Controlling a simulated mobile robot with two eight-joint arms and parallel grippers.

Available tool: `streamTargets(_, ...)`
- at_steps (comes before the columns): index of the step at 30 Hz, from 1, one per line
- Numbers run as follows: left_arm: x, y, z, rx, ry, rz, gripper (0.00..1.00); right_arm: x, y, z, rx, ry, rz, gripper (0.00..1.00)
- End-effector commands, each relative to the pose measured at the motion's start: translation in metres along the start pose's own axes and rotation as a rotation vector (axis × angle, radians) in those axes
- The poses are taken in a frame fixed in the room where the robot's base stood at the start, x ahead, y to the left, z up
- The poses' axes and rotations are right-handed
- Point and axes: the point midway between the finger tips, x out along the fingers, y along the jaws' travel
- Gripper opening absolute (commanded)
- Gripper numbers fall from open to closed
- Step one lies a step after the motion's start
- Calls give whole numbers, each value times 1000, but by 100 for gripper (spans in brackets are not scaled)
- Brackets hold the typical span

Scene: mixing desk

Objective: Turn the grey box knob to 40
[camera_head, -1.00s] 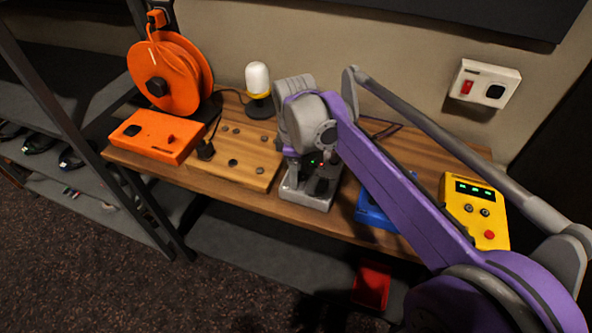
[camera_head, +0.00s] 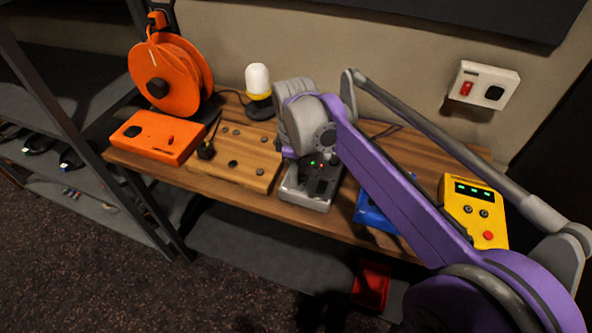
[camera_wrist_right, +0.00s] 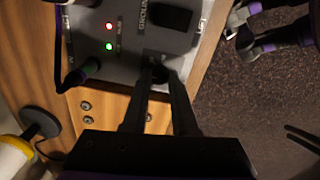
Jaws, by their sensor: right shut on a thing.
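The grey box (camera_head: 303,198) stands on the wooden desk in the head view, with a green and a red light on top. In the right wrist view the grey box (camera_wrist_right: 125,67) shows both lights and a black socket. Its dark knob (camera_wrist_right: 160,74) lies between the fingertips of my right gripper (camera_wrist_right: 160,80), which is shut on it. The knob's scale and pointer are too small and dark to read. In the head view my right wrist hides the back of the box. Dark and purple robot parts show at the wrist view's upper right; their jaw state is unclear.
An orange box (camera_head: 158,137) and orange cable reel (camera_head: 172,75) stand left. A wooden panel (camera_head: 235,172) with knobs lies beside the grey box. A white-yellow lamp (camera_head: 258,82) is behind. A blue box (camera_head: 368,212) and yellow box (camera_head: 474,210) are right.

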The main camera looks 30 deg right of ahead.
Motion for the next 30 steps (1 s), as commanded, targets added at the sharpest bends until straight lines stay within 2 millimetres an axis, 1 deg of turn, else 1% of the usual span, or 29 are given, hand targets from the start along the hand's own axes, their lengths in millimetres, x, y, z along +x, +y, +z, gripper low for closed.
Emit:
streamTargets(8,-10,0,-6,0,4,0,53,-2,0,0,211,-10,0,0)
streamTargets(30,-30,0,-18,0,11,0,53,-2,1,-1,915,-43,0,0)
